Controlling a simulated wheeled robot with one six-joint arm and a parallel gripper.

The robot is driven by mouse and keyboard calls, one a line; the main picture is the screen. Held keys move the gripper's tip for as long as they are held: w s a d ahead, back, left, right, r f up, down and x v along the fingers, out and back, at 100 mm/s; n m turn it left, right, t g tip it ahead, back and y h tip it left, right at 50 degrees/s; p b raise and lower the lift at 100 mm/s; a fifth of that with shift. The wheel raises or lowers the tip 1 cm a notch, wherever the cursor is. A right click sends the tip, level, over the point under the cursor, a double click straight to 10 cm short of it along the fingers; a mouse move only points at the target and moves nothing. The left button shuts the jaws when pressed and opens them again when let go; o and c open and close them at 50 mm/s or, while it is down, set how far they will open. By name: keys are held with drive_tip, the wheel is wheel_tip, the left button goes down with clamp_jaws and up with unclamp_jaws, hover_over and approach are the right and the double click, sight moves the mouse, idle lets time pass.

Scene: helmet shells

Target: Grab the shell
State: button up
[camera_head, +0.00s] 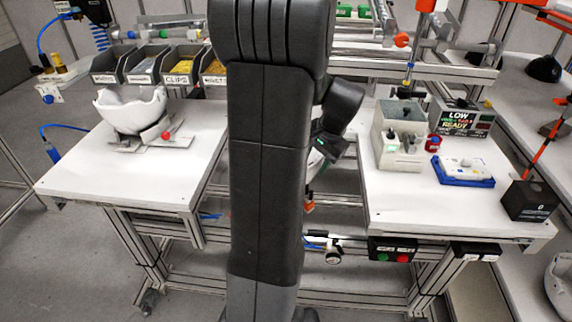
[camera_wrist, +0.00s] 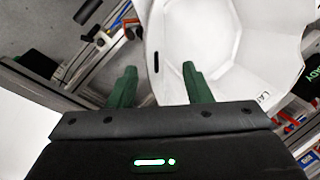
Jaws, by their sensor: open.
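In the wrist view, my gripper (camera_wrist: 158,76) is open, with two green fingers apart. A large white shell (camera_wrist: 222,42) fills the upper right of that view. Its left edge lies between the fingertips in the picture, and the right finger overlaps its surface. I cannot tell whether they touch. In the head view, my arm hides the gripper's fingers and whatever is at them. A white shell (camera_head: 132,108) rests on a holder on the left table. Part of another white shell (camera_head: 561,284) shows at the lower right edge.
Labelled bins (camera_head: 182,66) stand behind the left table (camera_head: 85,178). The right table (camera_head: 405,207) bears a grey box (camera_head: 397,125), a blue tray (camera_head: 464,171), a dark box (camera_head: 528,200) and a sign (camera_head: 462,120). A gap separates the tables, with metal framing around it.

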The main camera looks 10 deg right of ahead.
drive_tip(key=x, duration=0.2)
drive_tip(key=s+x, duration=0.1)
drive_tip(key=x, duration=0.1)
drive_tip(key=shift+a+p, duration=0.1)
drive_tip(key=shift+p, duration=0.2)
drive_tip(key=shift+w+f, duration=0.2)
drive_tip(key=shift+f, duration=0.3)
clamp_jaws()
